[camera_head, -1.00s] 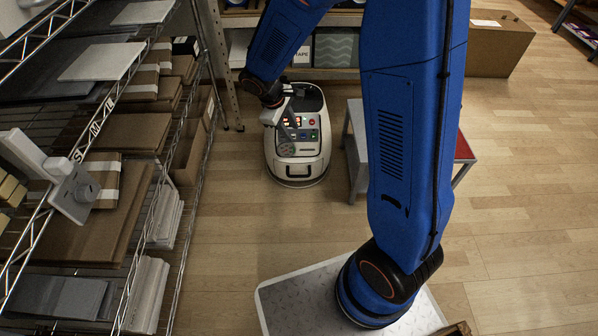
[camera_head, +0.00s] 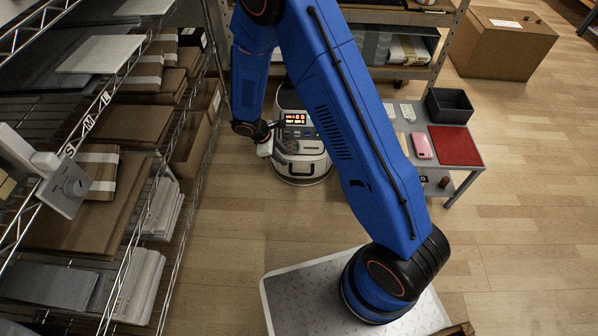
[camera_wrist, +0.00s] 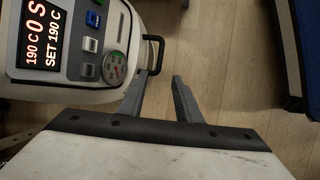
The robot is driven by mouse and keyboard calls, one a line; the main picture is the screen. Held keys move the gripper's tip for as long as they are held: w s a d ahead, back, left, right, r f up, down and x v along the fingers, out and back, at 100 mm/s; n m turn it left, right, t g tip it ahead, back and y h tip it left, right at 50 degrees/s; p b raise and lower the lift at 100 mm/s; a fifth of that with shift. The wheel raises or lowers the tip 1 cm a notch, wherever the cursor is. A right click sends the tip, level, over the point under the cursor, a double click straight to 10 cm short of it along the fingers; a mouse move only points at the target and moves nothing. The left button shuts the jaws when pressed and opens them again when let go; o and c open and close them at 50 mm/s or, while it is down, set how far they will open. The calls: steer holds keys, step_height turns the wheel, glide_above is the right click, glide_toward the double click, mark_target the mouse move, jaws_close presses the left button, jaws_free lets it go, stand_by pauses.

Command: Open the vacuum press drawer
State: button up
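The vacuum press (camera_head: 306,150) is a rounded white machine on the floor with a lit display. Its drawer (camera_head: 291,169) is at the front, below the panel, and looks closed. In the wrist view the press (camera_wrist: 118,14) fills the upper left, and the black drawer handle (camera_wrist: 160,50) sticks out from its side. My gripper (camera_wrist: 160,77) has its two fingers apart with nothing between them. The handle lies just beyond the fingertips, nearer the left one; no contact shows. In the head view my gripper (camera_head: 272,140) is at the press's left front, partly hidden by the arm.
A low side table (camera_head: 457,165) stands right of the press with a dark bin (camera_head: 449,105), a red pad (camera_head: 455,145) and a pink item (camera_head: 421,146). A wire shelf (camera_head: 120,130) with boxes runs along the left. Floor in front of the press is clear.

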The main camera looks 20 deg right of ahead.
mark_target(300, 174)
steer(key=x, duration=1.6)
steer(key=shift+f, duration=0.1)
jaws_close()
